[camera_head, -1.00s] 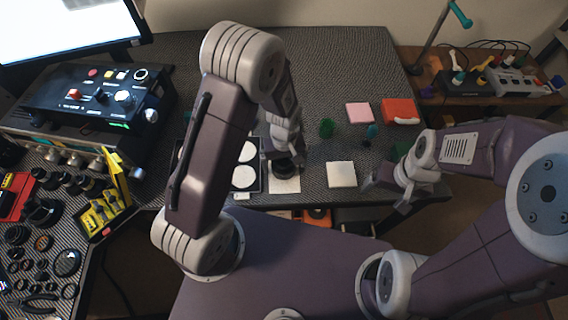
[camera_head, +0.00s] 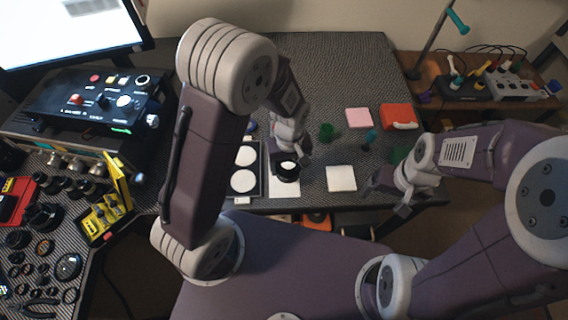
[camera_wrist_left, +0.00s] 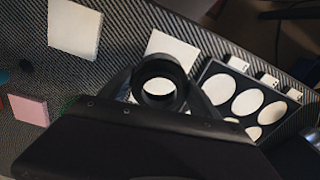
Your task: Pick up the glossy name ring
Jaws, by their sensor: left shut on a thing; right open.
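A round black ring-shaped piece (camera_head: 287,172), which I take to be the name ring, is at my left gripper over a white square pad (camera_head: 284,190). In the left wrist view the black ring (camera_wrist_left: 160,67) sits between the dark fingers of my left gripper (camera_wrist_left: 160,92), with white showing through its opening. The fingers are shut on it. I cannot tell whether it touches the pad, and no lettering is legible. My right gripper (camera_head: 385,190) is open and empty, near the front edge of the table at the right.
A dark tray with white round pads (camera_head: 261,178) lies left of the white pad. Another white square pad (camera_head: 341,178) lies to the right. A pink pad (camera_head: 359,117), a red case (camera_head: 397,117) and a small green thing (camera_head: 326,131) lie farther back. The rear mat is mostly clear.

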